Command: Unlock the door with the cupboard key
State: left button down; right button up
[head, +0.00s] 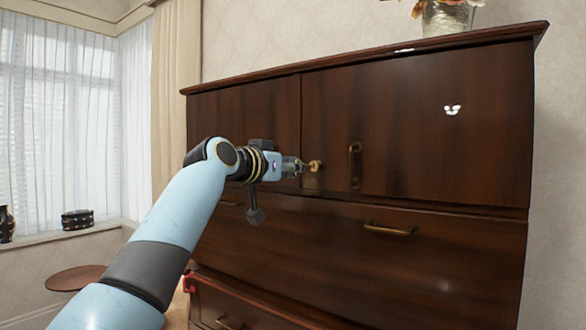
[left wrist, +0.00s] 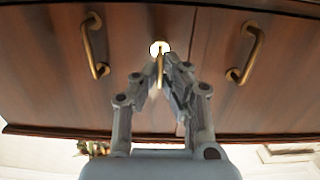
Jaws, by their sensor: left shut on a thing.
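The dark wooden cupboard has two upper doors: a left door (head: 245,125) and a right door (head: 420,125), both shut. My left gripper (head: 301,167) is at the left edge of the right door, shut on the brass-coloured key (head: 315,166). In the left wrist view the fingers (left wrist: 164,75) close around the key (left wrist: 160,68), which points at the round, bright lock (left wrist: 159,47) between two handles. The key's tip meets or nearly meets the lock; I cannot tell how deep it sits. My right gripper is out of view.
A brass handle (head: 354,163) stands upright on the right door, just right of the key. A drawer with a handle (head: 389,229) lies below. A glass vase (head: 447,18) stands on top. A round brown table (head: 76,278) is at lower left.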

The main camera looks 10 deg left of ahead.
pick_arm(q)
jog(key=shift+b+x, duration=0.6)
jog(key=shift+x, duration=0.9)
jog(key=shift+r, duration=0.15)
jog(key=shift+m+b, duration=1)
jog(key=shift+m, duration=0.1)
